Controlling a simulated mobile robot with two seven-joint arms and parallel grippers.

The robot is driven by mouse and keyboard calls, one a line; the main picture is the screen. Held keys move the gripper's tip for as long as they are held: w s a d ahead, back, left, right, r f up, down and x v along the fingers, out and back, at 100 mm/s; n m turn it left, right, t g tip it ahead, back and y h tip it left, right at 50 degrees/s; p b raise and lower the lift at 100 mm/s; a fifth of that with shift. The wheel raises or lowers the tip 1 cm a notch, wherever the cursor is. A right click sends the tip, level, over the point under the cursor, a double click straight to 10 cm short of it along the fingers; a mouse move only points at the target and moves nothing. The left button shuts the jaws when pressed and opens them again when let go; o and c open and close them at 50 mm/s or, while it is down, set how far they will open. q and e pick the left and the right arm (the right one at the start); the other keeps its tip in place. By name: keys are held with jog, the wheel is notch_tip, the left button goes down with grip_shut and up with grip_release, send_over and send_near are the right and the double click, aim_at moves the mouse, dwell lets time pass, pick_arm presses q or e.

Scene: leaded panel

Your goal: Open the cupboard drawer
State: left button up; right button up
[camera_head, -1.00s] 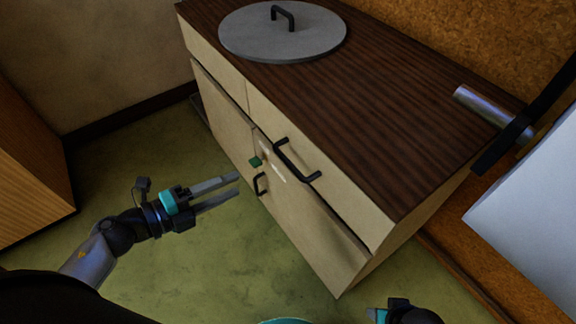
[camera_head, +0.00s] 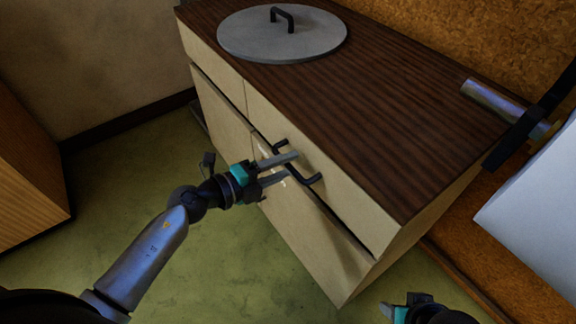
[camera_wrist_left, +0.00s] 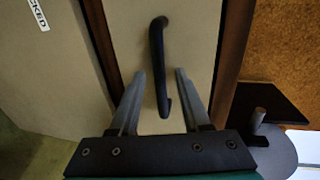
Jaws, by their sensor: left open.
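The cupboard drawer (camera_head: 345,200) is a cream front under the dark wood top of the cupboard, with a black bar handle (camera_head: 312,180). My left gripper (camera_head: 294,166) is open at the handle, its fingers partly covering the handle's middle. In the left wrist view the handle (camera_wrist_left: 157,60) runs between the two fingers (camera_wrist_left: 160,88), apart from both. The drawer looks closed. My right gripper (camera_head: 392,308) shows only in part at the bottom right, away from the cupboard, and its fingertips are too small to judge.
A round grey lid (camera_head: 282,36) with a black handle lies on the cupboard top (camera_head: 370,110). A metal cylinder (camera_head: 492,98) and a white panel (camera_head: 535,205) are at the right. A wooden cabinet (camera_head: 30,165) stands at the left. The green floor (camera_head: 120,220) between is clear.

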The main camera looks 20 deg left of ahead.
pick_arm(q)
jog(key=shift+w+d+f, duration=0.1)
jog(key=shift+w+d, duration=0.2)
jog(key=shift+w, duration=0.1)
grip_shut()
dwell(1.3)
